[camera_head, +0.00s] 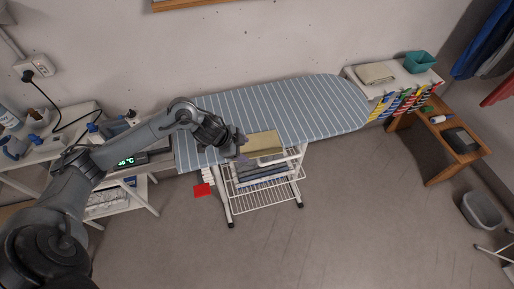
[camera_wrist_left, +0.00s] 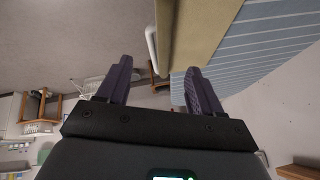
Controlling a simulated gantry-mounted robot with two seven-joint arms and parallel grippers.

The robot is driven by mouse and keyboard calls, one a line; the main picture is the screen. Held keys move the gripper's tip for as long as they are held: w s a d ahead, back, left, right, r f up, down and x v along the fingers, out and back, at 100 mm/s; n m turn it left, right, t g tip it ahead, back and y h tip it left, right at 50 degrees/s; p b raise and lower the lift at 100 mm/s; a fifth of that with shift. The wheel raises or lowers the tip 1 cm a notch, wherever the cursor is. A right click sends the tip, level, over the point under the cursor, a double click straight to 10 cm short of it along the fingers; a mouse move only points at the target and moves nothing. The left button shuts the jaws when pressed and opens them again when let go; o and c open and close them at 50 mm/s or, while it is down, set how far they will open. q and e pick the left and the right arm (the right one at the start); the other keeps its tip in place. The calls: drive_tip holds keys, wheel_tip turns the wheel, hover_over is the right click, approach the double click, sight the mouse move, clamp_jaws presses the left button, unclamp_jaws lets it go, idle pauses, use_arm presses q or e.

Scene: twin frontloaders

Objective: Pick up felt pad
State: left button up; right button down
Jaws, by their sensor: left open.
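A tan, flat, thick pad (camera_head: 264,143), which looks like the felt pad, lies at the front edge of the striped ironing board (camera_head: 300,100). My left gripper (camera_head: 243,148) is beside its left end in the head view. In the left wrist view the tan pad (camera_wrist_left: 205,25) fills the upper middle, beyond the fingertips. The left gripper (camera_wrist_left: 157,72) is open, with nothing held between its fingers. The pad's near left end is close to the fingers; I cannot tell whether they touch. My right gripper is not in view.
A white wire rack (camera_head: 265,185) with folded cloths stands under the board. A red flat piece (camera_head: 202,190) is low at its left. A teal bin (camera_head: 420,62) and folded beige cloth (camera_head: 375,73) sit at right. A grey basket (camera_head: 481,210) stands on open floor.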

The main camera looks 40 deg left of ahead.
sight(254, 153)
use_arm(q)
drive_tip(key=shift+w+a+p+x, duration=0.15)
drive_tip(key=shift+x, duration=1.75)
drive_tip(key=shift+w+a+p+x, duration=0.1)
drive_tip(key=shift+a+p+x, duration=0.05)
drive_tip(key=shift+x, duration=1.8)
drive_tip(key=shift+r, duration=0.15)
drive_tip(key=shift+c, duration=0.2)
drive_tip(key=c, duration=1)
